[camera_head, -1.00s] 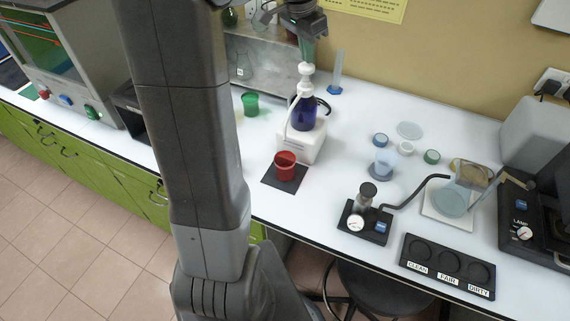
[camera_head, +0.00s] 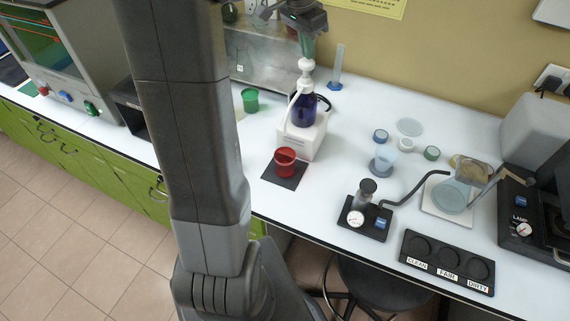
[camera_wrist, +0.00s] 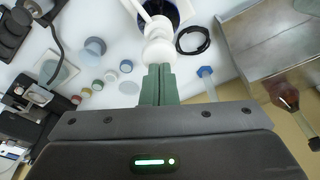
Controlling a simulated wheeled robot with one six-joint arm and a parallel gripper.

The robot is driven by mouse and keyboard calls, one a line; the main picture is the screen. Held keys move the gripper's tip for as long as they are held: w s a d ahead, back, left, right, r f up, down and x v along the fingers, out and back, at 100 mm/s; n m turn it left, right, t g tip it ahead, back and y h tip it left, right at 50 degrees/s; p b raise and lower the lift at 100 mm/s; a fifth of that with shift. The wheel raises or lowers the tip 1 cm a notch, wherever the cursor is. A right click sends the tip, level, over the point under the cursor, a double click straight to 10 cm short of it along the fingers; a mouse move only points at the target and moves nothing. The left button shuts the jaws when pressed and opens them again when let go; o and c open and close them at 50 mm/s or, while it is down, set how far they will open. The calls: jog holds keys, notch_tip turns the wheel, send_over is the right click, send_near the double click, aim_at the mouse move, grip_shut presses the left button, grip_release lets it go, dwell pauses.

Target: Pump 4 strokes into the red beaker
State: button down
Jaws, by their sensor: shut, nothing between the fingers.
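The red beaker (camera_head: 286,162) stands on a dark square mat (camera_head: 277,180) in front of a white stand (camera_head: 301,140). A dark blue pump bottle (camera_head: 303,111) sits on that stand, with its white spout reaching down toward the beaker. My gripper (camera_head: 307,55) is directly above the white pump head (camera_head: 305,68), fingers pointing down and shut with nothing between them. In the wrist view the closed green fingertips (camera_wrist: 158,72) are at the white pump head (camera_wrist: 158,48), touching or very near it. The beaker is not clearly seen in the wrist view.
A green beaker (camera_head: 250,100) stands left of the stand. A blue-based cylinder (camera_head: 336,75) is behind it. A pump with gauge (camera_head: 366,215), a labelled black rack (camera_head: 447,262) and several small lids are to the right. A metal box (camera_head: 265,65) stands behind.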

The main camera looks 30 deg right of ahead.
aim_at(306, 61)
jog(key=shift+f+b, duration=0.95)
jog(key=shift+f, duration=0.7)
jog(key=shift+r, duration=0.25)
jog(key=shift+r+p, duration=1.65)
jog(key=shift+r, duration=0.1)
notch_tip(306, 61, up, 2)
jog(key=shift+r+p, duration=0.1)
jog(key=shift+p, duration=0.85)
notch_tip(306, 61, up, 4)
jog(key=shift+f, duration=0.1)
